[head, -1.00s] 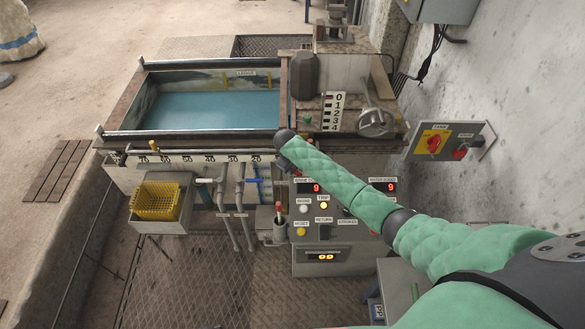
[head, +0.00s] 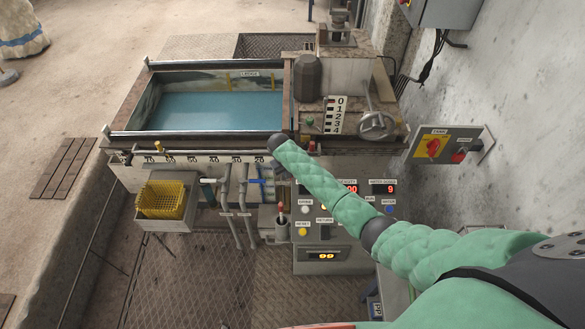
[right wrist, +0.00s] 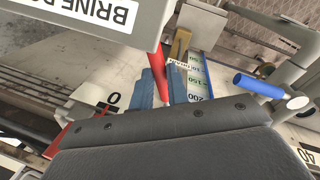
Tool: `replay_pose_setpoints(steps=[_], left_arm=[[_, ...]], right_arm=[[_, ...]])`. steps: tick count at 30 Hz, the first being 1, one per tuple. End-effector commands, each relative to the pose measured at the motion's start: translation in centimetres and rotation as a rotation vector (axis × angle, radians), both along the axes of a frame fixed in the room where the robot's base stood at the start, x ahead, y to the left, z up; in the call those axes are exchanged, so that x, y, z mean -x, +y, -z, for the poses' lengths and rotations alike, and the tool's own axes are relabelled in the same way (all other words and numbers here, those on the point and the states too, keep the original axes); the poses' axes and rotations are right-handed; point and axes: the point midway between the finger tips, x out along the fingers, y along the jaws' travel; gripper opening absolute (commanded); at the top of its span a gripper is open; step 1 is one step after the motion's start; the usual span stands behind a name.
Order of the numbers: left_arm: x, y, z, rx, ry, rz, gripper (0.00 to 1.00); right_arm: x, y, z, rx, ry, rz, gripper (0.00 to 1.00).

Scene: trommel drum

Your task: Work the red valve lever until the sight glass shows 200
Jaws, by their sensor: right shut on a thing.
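A red lever (right wrist: 158,72) stands between the two blue fingers of my right gripper (right wrist: 157,85) in the right wrist view, and the gripper is shut on it. The sight glass (right wrist: 196,80) is just right of the fingers, with a printed scale whose marks include 150 and 200. Its level is too small to read for sure. In the head view my right arm reaches in from the right and hides its gripper and the gripped lever. My left gripper is not in view.
A blue-handled valve (right wrist: 258,86) sits right of the sight glass. A brine sign (right wrist: 105,12) overhangs at upper left. In the head view are a blue-water tank (head: 210,107), a yellow basket (head: 162,198), a control panel (head: 322,258) and a red-tipped handle (head: 281,207).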

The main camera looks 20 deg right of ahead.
Motion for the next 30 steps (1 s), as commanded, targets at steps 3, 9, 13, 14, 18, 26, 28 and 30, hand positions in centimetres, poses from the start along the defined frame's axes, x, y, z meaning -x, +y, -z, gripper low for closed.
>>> replay_pose_setpoints(steps=[3,9,13,14,18,26,28,30], left_arm=[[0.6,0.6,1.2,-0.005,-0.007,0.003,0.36],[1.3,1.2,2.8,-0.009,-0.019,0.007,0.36],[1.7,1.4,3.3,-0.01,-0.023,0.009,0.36],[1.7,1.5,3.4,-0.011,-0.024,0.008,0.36],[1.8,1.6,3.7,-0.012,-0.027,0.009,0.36],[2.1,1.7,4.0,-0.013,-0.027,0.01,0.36],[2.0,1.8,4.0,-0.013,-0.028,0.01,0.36],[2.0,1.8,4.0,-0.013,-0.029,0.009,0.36]], right_arm=[[0.0,1.1,-0.3,-0.003,0.001,0.103,0.0],[0.0,2.2,-0.2,-0.002,0.003,0.267,0.0],[-0.1,2.7,-0.1,-0.001,0.002,0.351,0.0],[-0.2,2.8,-0.1,-0.001,0.002,0.366,0.0],[-0.3,3.3,-0.1,-0.002,0.001,0.43,0.0],[-0.5,3.6,-0.1,-0.001,-0.002,0.487,0.0],[-0.5,3.7,-0.1,-0.001,-0.002,0.492,0.0],[-0.5,3.7,-0.1,-0.001,-0.002,0.495,0.0]])
